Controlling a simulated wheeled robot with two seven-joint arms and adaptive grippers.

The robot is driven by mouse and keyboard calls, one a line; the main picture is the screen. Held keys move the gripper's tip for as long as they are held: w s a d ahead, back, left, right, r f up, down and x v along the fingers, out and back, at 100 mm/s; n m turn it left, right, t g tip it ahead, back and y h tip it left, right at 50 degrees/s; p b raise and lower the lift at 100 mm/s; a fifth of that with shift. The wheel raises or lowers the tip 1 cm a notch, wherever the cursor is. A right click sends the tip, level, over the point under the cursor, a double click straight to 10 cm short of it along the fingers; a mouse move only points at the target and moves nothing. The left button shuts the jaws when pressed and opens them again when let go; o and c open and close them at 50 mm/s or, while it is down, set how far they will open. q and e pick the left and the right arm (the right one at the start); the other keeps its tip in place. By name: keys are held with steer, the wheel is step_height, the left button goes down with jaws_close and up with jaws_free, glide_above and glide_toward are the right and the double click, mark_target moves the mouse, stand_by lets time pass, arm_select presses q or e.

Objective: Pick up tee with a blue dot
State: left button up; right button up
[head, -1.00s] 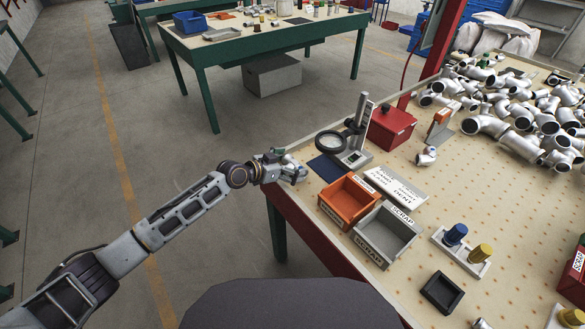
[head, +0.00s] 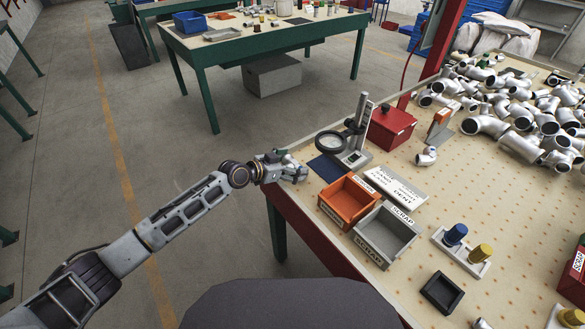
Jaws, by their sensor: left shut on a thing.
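My left gripper (head: 292,171) is at the left edge of the workbench, beside the dark blue mat and the magnifier stand. It is shut on a small silvery piece that looks like a pipe fitting. The fingers hide most of it, and its shape and any blue dot cannot be made out. Many silver pipe fittings (head: 520,145) lie in a heap at the right back of the bench; no blue dot can be told on them. One loose fitting (head: 427,156) lies apart, left of the heap. My right gripper is not seen.
Near the gripper are the magnifier stand (head: 355,155), a red box (head: 391,128), an orange tray (head: 329,212) and a grey scrap tray (head: 405,252). A holder with blue (head: 455,235) and yellow (head: 481,254) stamps and a black tray (head: 428,291) sit in front. The bench middle is clear.

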mark_target(292, 162)
arm_select(q)
steer(key=shift+r, duration=0.1)
steer(key=shift+r, duration=0.1)
steer(key=shift+r, duration=0.5)
step_height(292, 162, up, 7)
steer(key=shift+r+p, duration=0.15)
steer(key=shift+p, duration=0.3)
steer(key=shift+r, duration=0.8)
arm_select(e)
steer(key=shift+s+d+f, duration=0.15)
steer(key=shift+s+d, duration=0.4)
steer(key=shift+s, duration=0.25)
